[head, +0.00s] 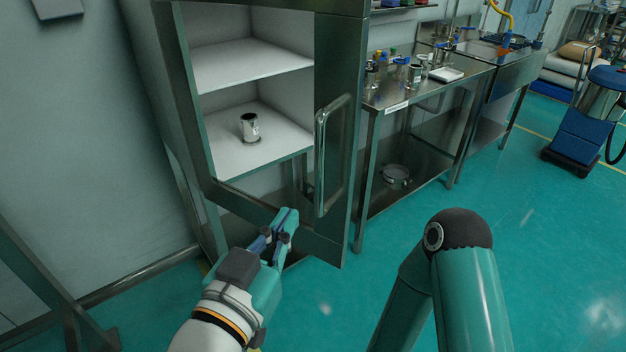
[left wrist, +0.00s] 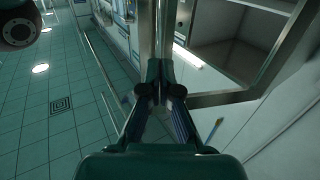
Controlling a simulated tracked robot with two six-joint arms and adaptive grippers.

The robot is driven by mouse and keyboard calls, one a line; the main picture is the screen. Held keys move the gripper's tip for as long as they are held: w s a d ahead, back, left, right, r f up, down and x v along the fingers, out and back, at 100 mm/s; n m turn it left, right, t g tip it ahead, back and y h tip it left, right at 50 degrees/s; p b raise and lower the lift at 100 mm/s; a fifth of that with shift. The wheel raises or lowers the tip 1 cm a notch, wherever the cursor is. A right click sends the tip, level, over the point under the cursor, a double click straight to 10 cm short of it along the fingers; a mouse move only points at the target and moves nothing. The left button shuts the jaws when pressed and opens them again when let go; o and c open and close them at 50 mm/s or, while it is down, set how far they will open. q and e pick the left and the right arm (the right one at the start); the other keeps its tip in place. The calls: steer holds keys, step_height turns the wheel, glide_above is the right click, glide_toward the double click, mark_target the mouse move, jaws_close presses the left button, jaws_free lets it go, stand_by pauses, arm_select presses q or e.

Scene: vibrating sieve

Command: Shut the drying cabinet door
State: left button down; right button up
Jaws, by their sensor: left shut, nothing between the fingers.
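The drying cabinet (head: 240,185) stands at the left, with white shelves inside. Its metal-framed door (head: 342,70) stands ajar, the edge with the long vertical handle (head: 321,165) swung out toward me. The shelves show through the framed opening. My left gripper (head: 287,220) is shut and empty, in front of the door's bottom rail. In the left wrist view the gripper (left wrist: 161,88) has its tips together near the lower corner of the door frame (left wrist: 215,98). I cannot tell whether they touch it. My right gripper is out of view.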

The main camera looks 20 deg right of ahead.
mark_target(318, 172)
arm_select(q)
steer(key=p+x, duration=0.2)
steer(key=x, duration=0.8)
steer(key=shift+w, duration=0.1)
